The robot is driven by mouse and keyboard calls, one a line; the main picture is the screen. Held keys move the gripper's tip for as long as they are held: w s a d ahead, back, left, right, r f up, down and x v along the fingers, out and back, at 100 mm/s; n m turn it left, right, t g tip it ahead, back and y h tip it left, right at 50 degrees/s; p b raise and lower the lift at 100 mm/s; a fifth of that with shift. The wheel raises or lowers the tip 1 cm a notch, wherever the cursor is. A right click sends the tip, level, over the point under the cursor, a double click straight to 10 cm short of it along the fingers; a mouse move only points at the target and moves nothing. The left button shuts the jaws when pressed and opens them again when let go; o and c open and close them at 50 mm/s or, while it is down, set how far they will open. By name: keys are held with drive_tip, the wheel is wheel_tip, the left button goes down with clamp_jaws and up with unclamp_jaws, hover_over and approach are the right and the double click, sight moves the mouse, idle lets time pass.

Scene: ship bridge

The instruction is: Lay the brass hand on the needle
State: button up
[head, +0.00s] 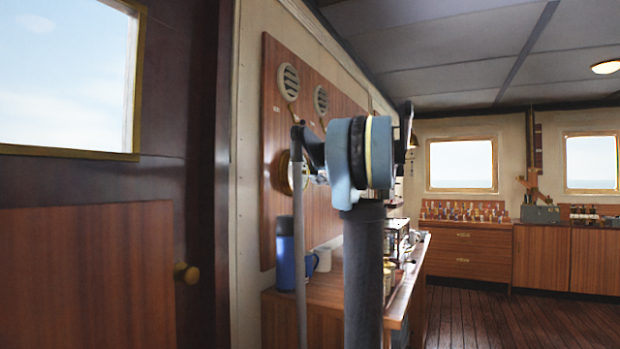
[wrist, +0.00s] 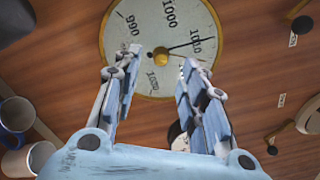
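A round barometer dial (wrist: 131,24) with a cream face and brass rim is on the wood panel in the wrist view. A thin dark needle (wrist: 192,44) points right and slightly up, near the 1020 area. A round brass knob (wrist: 161,54) sits at the dial's centre. I cannot clearly make out the brass hand's line. My gripper (wrist: 155,69) is open and empty, its two fingers on either side of the lower dial and the knob between their tips. In the head view my arm mostly hides the dial; part of its brass rim shows (head: 286,173).
The wood panel (head: 285,125) carries round vents (head: 289,81). Below it, a counter (head: 320,290) holds a blue bottle (head: 286,258) and mugs (head: 322,260). A door (head: 85,240) with a brass knob stands left. Open plank floor lies right.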

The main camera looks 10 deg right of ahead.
drive_tip(key=v, duration=0.7)
drive_tip(key=shift+d, duration=0.1)
approach(304, 172)
drive_tip(key=x, duration=0.5)
drive_tip(key=w+x, duration=0.1)
drive_tip(key=x, duration=0.2)
drive_tip(key=shift+w+f, duration=0.1)
drive_tip(key=shift+w, duration=0.05)
idle(1.0)
drive_tip(key=shift+n, duration=0.3)
clamp_jaws()
